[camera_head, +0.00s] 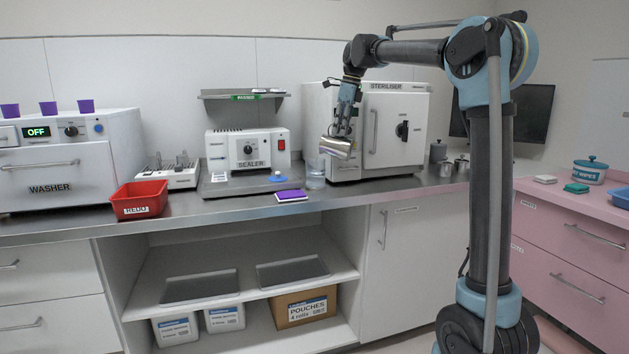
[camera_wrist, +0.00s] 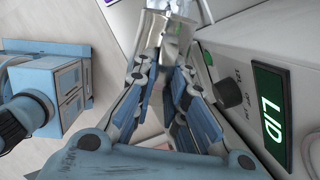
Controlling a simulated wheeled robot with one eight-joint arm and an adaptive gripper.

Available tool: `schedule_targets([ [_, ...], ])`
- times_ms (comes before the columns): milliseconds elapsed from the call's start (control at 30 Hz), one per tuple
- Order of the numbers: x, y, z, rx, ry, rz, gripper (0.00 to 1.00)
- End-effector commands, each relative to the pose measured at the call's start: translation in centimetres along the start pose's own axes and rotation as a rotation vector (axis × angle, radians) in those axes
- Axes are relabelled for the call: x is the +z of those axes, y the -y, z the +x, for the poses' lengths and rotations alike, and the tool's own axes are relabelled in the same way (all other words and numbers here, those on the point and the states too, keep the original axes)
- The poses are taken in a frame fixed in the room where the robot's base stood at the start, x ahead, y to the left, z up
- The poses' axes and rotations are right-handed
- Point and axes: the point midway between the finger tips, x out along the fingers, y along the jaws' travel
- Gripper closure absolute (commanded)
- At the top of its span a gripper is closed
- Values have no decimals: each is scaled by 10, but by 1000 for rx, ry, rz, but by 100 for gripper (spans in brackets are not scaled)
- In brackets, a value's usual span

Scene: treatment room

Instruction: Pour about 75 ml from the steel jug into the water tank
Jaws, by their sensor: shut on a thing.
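The steel jug (camera_head: 337,147) is held well tipped over, almost on its side, in front of the steriliser's left edge. My gripper (camera_head: 346,122) is shut on it. In the wrist view the jug (camera_wrist: 167,38) sits between the fingertips of my gripper (camera_wrist: 163,62). A clear container (camera_head: 315,176), which looks like the water tank, stands on the counter below and slightly left of the jug. Part of something clear shows past the jug's far end in the wrist view. I cannot make out a stream or the liquid levels.
The steriliser (camera_head: 403,103) stands close behind and right of the jug. A lit green display reading LID (camera_wrist: 270,117) is near my gripper in the wrist view. The sealer (camera_head: 248,151) is to the left. Two metal pots (camera_head: 461,166) stand at the counter's right.

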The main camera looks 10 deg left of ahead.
Motion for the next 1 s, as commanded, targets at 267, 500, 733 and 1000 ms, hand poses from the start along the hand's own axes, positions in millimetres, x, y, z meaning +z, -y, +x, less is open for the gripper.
schedule_targets([
  [267,4,0,-1,0,-17,-1,100],
  [500,7,0,-2,0,-33,-1,100],
  [733,2,0,-1,0,-19,3,100],
  [1000,-38,0,12,-5,207,10,100],
])
